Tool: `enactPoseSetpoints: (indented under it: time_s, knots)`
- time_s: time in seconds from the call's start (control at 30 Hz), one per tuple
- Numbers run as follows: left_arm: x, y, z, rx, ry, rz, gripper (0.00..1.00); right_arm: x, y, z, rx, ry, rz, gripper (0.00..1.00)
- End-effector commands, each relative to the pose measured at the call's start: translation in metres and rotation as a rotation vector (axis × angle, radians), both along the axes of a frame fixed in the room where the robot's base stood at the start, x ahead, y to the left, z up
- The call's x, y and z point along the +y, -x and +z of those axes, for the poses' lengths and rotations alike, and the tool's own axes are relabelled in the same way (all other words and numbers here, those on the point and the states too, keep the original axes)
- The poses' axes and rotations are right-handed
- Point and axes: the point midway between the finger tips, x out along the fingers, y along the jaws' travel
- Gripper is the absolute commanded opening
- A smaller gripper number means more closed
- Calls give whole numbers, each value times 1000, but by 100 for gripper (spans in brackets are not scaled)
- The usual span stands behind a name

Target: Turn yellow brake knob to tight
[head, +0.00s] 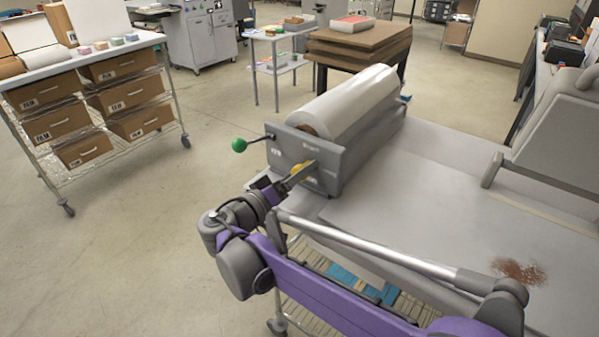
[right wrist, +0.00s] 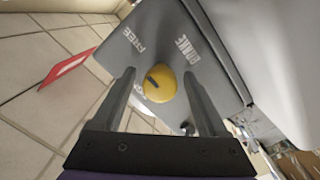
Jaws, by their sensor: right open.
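The yellow brake knob (head: 296,168) sits on the grey end plate (head: 288,152) of the roll holder and is partly hidden by my right gripper (head: 299,176). In the right wrist view the round yellow knob (right wrist: 161,86) shows between the open fingers of my right gripper (right wrist: 158,80), with a dark mark on its left part. The plate there (right wrist: 160,35) carries the words FREE and BRAKE; another label by the knob is partly hidden. I cannot tell whether the fingers touch the knob. My left gripper is not in view.
A white roll (head: 345,103) lies in the holder on a grey table (head: 430,190). A green ball handle (head: 239,145) sticks out left of the end plate. A brown stain (head: 518,270) marks the table at right. The floor to the left is clear up to a wire rack (head: 100,165).

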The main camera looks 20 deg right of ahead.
Motion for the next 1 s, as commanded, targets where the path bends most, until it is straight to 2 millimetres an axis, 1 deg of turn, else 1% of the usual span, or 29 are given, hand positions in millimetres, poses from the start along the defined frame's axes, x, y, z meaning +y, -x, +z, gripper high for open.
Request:
enactPoseSetpoints:
  time_s: [0.1, 0.13, 0.53, 0.8, 1.0]
  knots:
    - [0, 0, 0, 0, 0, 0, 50, 0, 0, 0, 0, 0, 0, 76]
    - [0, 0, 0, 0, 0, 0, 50, 0, 0, 0, 0, 0, 0, 73]
    - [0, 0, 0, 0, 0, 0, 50, 0, 0, 0, 0, 0, 0, 1]
    - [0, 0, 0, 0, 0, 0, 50, 0, 0, 0, 11, 9, 0, 0]
    - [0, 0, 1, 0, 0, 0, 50, 0, 0, 0, 69, 55, 0, 0]
